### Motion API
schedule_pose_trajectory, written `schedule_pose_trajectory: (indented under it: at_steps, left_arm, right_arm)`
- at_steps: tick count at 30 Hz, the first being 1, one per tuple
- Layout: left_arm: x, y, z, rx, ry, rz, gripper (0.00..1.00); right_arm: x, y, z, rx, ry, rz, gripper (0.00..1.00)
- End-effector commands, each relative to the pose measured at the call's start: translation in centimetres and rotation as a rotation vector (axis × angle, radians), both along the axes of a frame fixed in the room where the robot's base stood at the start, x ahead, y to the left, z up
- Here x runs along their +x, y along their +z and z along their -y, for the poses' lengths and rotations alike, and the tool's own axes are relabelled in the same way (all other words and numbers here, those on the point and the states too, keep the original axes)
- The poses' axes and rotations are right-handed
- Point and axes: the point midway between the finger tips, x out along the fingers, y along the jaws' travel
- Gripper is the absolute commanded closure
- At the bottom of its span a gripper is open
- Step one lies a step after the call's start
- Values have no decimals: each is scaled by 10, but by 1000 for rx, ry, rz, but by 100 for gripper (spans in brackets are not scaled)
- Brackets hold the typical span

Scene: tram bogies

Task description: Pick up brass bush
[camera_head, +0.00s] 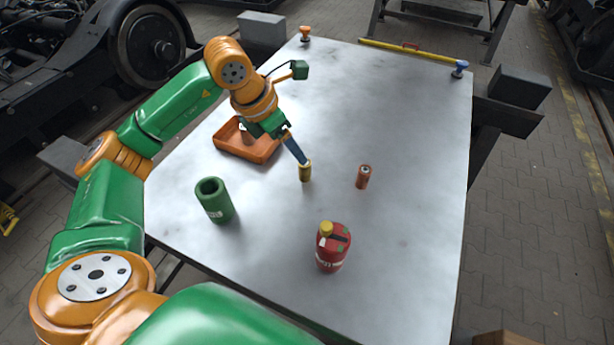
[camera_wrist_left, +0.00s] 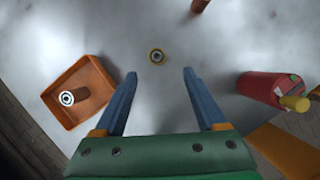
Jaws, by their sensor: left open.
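The brass bush (camera_head: 305,174) is a small yellow cylinder standing upright near the middle of the grey table. In the left wrist view its yellow ring top with a dark hole (camera_wrist_left: 156,56) shows ahead of the fingertips, roughly midway between them. My left gripper (camera_head: 302,160) reaches down from the upper left, its blue fingers tilted, with the tips at or just above the bush's top. In the wrist view the two fingers (camera_wrist_left: 159,72) stand wide apart with nothing between them. I cannot tell whether a finger touches the bush. My right gripper is not in view.
A green hollow cylinder (camera_head: 214,203), a red canister (camera_head: 331,252) and a small copper-coloured cylinder (camera_head: 363,178) stand around. A yellow bar (camera_head: 385,47) lies along the far edge. The right side is clear.

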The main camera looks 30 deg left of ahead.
Motion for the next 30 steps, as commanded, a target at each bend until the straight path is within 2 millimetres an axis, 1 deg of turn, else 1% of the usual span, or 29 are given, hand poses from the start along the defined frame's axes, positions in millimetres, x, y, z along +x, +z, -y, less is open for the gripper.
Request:
schedule_pose_trajectory:
  at_steps: [1,3,5,8,12,15,18,23,24,26,27,29,30]
  left_arm:
    - [0,-14,0,0,0,0,27]
    - [1,-16,0,-1,0,0,27]
    - [2,-20,1,-1,0,-3,27]
    - [8,-31,4,-2,0,-5,27]
    - [22,-53,8,-2,0,-6,27]
    - [28,-70,10,-2,0,-3,27]
    - [30,-76,11,0,0,0,27]
    - [30,-76,11,0,0,1,27]
    - [30,-76,11,0,0,1,38]
    - [30,-76,11,0,0,1,54]
    - [30,-76,11,0,0,1,65]
    - [30,-76,11,0,0,1,81]
    - [30,-76,11,0,0,1,92]
  right_arm:
    - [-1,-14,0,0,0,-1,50]
    - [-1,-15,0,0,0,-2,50]
    - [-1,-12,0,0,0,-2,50]
    - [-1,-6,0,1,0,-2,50]
    - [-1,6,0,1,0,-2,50]
    - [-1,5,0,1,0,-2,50]
    - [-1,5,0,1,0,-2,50]
    - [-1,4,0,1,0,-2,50]
    - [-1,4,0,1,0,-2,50]
    - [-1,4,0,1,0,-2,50]
    - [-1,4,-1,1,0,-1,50]
    - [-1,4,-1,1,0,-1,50]
    - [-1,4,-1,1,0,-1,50]
